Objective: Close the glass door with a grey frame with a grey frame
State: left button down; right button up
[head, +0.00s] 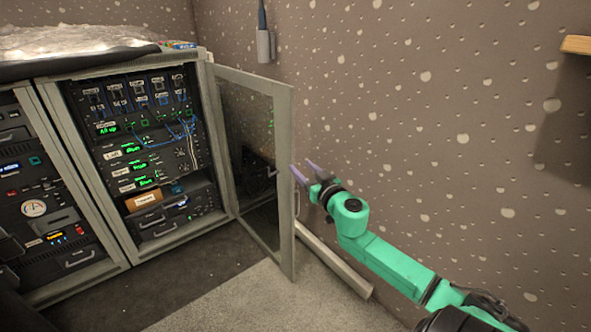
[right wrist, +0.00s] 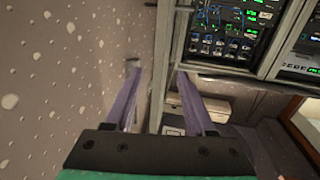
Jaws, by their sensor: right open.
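The glass door with a grey frame (head: 285,165) stands open, swung out from the right side of the right-hand rack cabinet (head: 213,150). Its dark pane shows the room through it. My right gripper (head: 302,172) is open and empty, on the wall side of the door, close to its free upright edge. In the right wrist view the two purple fingers (right wrist: 158,80) are spread, with a grey upright (right wrist: 162,70) showing between them. I cannot tell whether a finger touches the door. My left gripper is not in view.
A second rack (head: 40,200) stands to the left. A speckled wall (head: 430,100) is close behind my right arm. A pale bar (head: 335,262) lies on the floor by the wall. The carpet (head: 235,300) before the door is clear.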

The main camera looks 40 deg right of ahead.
aim_at(293, 158)
pick_arm(q)
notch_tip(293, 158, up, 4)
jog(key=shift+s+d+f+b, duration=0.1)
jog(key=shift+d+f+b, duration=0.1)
jog(key=shift+b, duration=0.35)
pick_arm(e)
jog(key=x, duration=0.7)
jog(key=shift+w+d, duration=0.1)
jog(key=shift+w, duration=0.2)
grip_shut()
jog(key=shift+w+a+r+m+h+p, duration=0.1)
jog(key=shift+a+m+h+p, duration=0.1)
jog(key=shift+a+p, duration=0.4)
jog(key=shift+a+r+m+h+p, duration=0.1)
jog(key=shift+a+h+p, duration=0.1)
jog(key=shift+a, duration=0.75)
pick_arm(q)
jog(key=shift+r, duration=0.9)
pick_arm(e)
jog(key=shift+m+g+h, duration=0.3)
jog(key=shift+m+h, duration=0.1)
jog(key=shift+h, duration=0.4)
jog(key=a, duration=0.4)
jog(key=shift+w+a+f, duration=0.15)
jog(key=shift+w+a, duration=0.1)
